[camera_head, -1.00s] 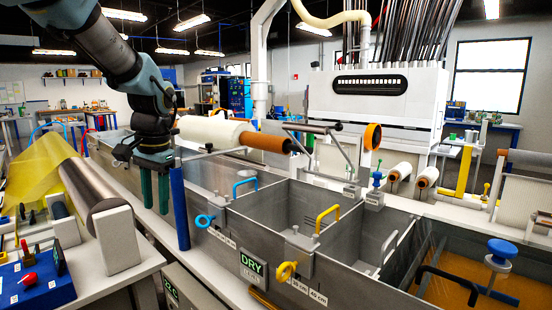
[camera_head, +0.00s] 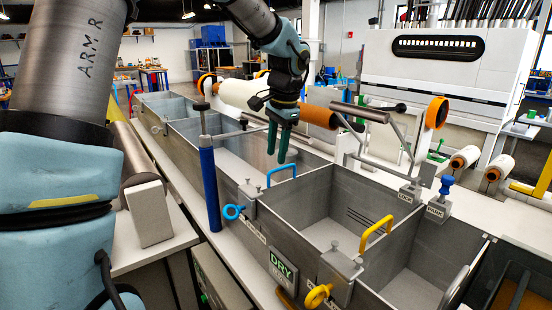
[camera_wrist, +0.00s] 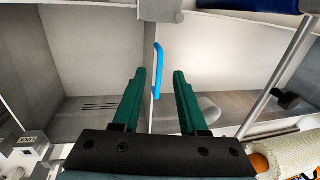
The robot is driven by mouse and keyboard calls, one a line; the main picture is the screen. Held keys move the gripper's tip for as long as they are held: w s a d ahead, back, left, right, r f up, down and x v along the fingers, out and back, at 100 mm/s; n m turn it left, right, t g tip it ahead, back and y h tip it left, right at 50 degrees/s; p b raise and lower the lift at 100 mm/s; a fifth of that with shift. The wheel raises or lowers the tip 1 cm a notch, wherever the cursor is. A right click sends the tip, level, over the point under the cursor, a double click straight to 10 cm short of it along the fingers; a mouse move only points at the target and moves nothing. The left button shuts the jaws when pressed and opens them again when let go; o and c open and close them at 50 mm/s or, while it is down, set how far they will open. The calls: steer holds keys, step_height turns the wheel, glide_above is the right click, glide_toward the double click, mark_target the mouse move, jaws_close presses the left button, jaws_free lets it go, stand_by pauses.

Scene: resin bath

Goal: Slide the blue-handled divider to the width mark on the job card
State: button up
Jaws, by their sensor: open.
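The blue-handled divider, seen by its blue handle (camera_head: 281,169), stands upright across the grey metal bath (camera_head: 345,177). A blue ring knob (camera_head: 233,212) sits at its front end on the bath's near wall. My gripper (camera_head: 277,157) is open and empty, fingers pointing down, just above and slightly left of the blue handle in the head view. In the wrist view the blue handle (camera_wrist: 158,72) appears between the green fingers, beyond their tips; no contact shows. A scale strip on the near wall is too small to read. I cannot make out the job card.
A second divider has a yellow handle (camera_head: 376,233) and a yellow knob (camera_head: 318,296). A dark blue post (camera_head: 209,189) stands left of the blue knob. A cream roller (camera_head: 240,95) and a metal bar (camera_head: 361,113) lie behind my gripper.

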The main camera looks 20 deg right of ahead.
steer(key=shift+w+a+f+p, duration=0.1)
steer(key=shift+w+f+p, duration=0.1)
steer(key=shift+f, duration=0.8)
steer(key=shift+w+a+f+p, duration=0.1)
steer(key=shift+w+f, duration=0.1)
steer(key=shift+f, duration=0.75)
steer(key=shift+c, duration=0.3)
jaws_close()
